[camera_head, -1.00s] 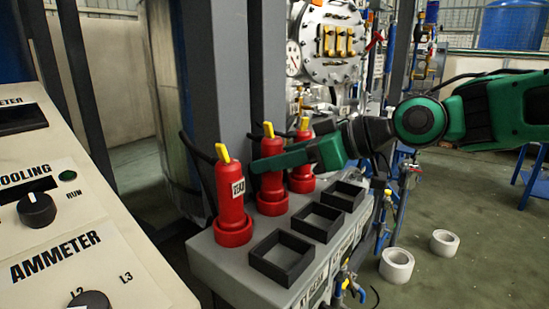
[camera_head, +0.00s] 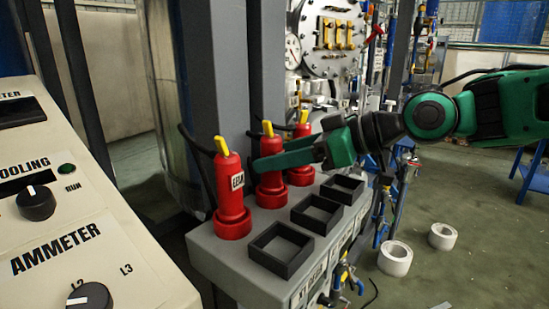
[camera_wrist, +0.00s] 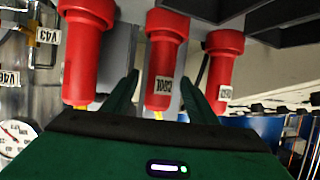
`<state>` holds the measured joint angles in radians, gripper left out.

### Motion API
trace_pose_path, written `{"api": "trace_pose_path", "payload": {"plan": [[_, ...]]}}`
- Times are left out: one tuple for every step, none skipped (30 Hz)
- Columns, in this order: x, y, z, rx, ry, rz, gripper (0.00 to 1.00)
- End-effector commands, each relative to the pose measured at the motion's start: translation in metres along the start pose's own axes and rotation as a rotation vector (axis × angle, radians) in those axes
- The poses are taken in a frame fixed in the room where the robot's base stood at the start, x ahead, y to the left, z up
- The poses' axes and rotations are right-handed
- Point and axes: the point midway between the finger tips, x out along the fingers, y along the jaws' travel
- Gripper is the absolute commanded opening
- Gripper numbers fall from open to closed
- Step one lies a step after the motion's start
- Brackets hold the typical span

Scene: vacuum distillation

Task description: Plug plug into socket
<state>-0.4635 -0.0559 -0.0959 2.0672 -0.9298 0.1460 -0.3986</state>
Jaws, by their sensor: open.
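Three red plugs with yellow tops stand upright in round red bases on a grey box (camera_head: 212,257): the near plug (camera_head: 230,185), the middle plug (camera_head: 270,182) and the far plug (camera_head: 302,165). My gripper (camera_head: 258,165) is open and level at the middle plug, reaching in from the right. In the wrist view, upside down, the fingers of my gripper (camera_wrist: 160,84) stand either side of the middle plug (camera_wrist: 164,55), with a gap visible on each side. Which red plug or socket the task means I cannot tell.
Three empty black square frames (camera_head: 281,249) line the box's right side. A control panel (camera_head: 70,225) with knobs fills the left. Grey posts (camera_head: 215,80) rise behind the plugs. White rolls (camera_head: 395,259) lie on the floor at right, where there is free room.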

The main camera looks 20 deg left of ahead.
Motion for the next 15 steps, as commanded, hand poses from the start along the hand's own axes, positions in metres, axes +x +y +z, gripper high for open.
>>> {"api": "trace_pose_path", "payload": {"plan": [[-0.009,0.001,-0.001,0.000,0.002,0.003,0.53],[-0.015,0.001,0.000,0.000,0.002,0.004,0.53],[-0.023,0.002,0.000,0.000,0.002,0.005,0.53],[-0.029,0.002,-0.001,0.000,0.002,0.005,0.53],[-0.035,0.002,0.000,0.000,0.002,0.006,0.53],[-0.042,0.002,0.000,0.000,0.002,0.005,0.53],[-0.048,0.002,0.000,0.000,0.002,0.005,0.53],[-0.053,0.002,0.000,0.000,0.003,0.004,0.53],[-0.060,0.003,0.000,0.000,0.001,0.005,0.53],[-0.065,0.003,0.000,0.000,0.001,0.004,0.53],[-0.069,0.002,0.000,0.000,0.002,0.003,0.53],[-0.074,0.002,0.000,0.000,0.002,0.003,0.53],[-0.078,0.002,0.000,0.000,0.002,0.003,0.53],[-0.081,0.002,0.000,0.000,0.001,0.003,0.53],[-0.085,0.003,0.001,0.000,0.001,0.003,0.53]]}}
